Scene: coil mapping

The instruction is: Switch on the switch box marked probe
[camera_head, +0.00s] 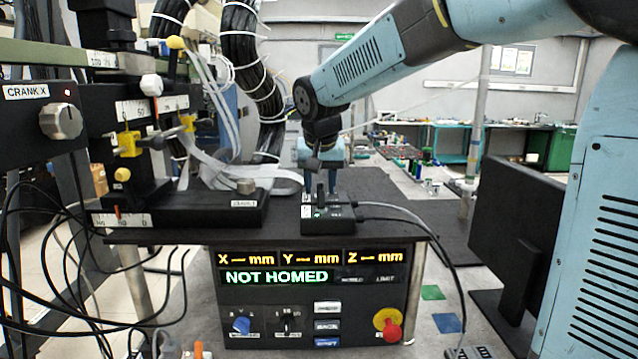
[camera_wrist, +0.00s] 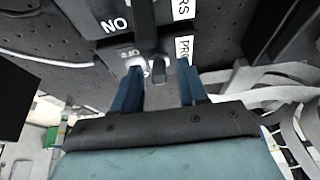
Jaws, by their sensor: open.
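The switch box (camera_head: 330,216) is a small dark box on the bench top, with a cable leaving its right side. In the wrist view its face (camera_wrist: 118,58) bears a label (camera_wrist: 184,50) partly reading "PRO", cut off by a finger, and small lettering like "OFF". A short grey toggle (camera_wrist: 158,72) stands on it. My gripper (camera_wrist: 159,66) is open, with its two blue fingers on either side of the toggle and a gap showing. Whether the fingertips touch the box is unclear. In the head view my gripper (camera_head: 321,184) is just above the box.
A stage with scales and a ribbon cable (camera_head: 245,172) stands left of the box. Below is a control panel (camera_head: 310,290) reading "NOT HOMED", with a red knob (camera_head: 391,331). A dark monitor (camera_head: 515,225) is at right.

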